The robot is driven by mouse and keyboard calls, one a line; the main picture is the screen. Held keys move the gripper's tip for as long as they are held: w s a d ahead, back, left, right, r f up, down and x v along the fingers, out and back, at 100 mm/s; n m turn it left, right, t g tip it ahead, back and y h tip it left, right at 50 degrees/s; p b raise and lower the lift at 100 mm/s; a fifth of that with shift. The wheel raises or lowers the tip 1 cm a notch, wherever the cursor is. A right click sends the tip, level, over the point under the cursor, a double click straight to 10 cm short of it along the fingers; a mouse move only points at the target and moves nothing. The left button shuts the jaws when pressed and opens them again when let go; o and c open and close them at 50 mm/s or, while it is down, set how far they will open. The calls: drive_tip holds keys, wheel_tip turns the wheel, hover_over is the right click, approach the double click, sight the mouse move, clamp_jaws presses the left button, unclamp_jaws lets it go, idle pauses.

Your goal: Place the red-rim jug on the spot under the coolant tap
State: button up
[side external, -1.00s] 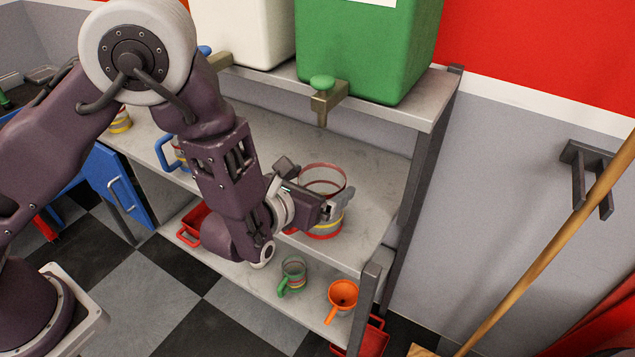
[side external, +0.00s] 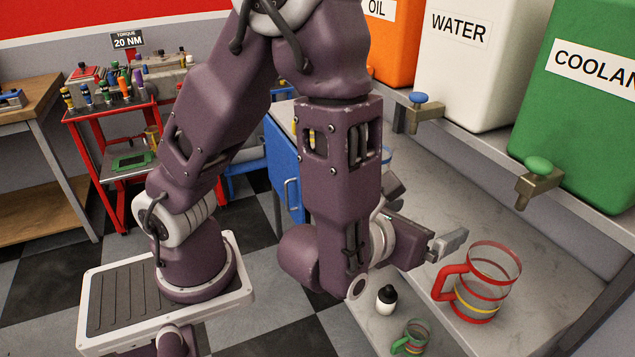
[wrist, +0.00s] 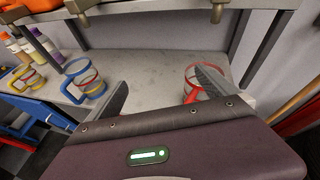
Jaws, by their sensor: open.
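The red-rim jug (side external: 484,297), clear with red and yellow bands and a red handle on its left, stands upright on the grey shelf. It also shows in the wrist view (wrist: 190,76), partly behind my right finger. My gripper (side external: 425,220) is open and empty, with one grey finger close to the jug's rim on the handle side; I cannot tell whether they touch. In the wrist view my gripper (wrist: 162,94) has its fingers wide apart. The coolant tap (side external: 536,185), with a green knob, hangs from the green coolant tank (side external: 585,130), above and behind the jug.
The water tap (side external: 419,112) is left of the coolant tap. A blue-handled jug (wrist: 88,82) stands left on the shelf. A black-and-white bottle (side external: 386,298) and a green mug (side external: 412,338) are lower down. The shelf (side external: 455,185) behind the jug is bare.

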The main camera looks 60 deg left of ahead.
drive_tip(key=s+a+r+n+g+y, duration=0.3)
drive_tip(key=s+a+n, duration=0.2)
drive_tip(key=a+n, duration=0.25)
drive_tip(key=s+a+r+n+g+y, duration=0.2)
drive_tip(key=s+a+n+g+y, duration=0.15)
drive_tip(key=a+n, duration=0.35)
drive_tip(key=s+n+g+h, duration=0.4)
drive_tip(key=s+n+h, duration=0.1)
drive_tip(key=s+n, duration=0.55)
drive_tip(key=d+r+n+t+h, duration=0.2)
drive_tip(key=d+r+n+h, duration=0.2)
drive_tip(key=d+n+h, duration=0.1)
drive_tip(key=shift+d+r+n+t, duration=0.35)
drive_tip(key=shift+d+n, duration=0.55)
drive_tip(key=shift+d, duration=0.25)
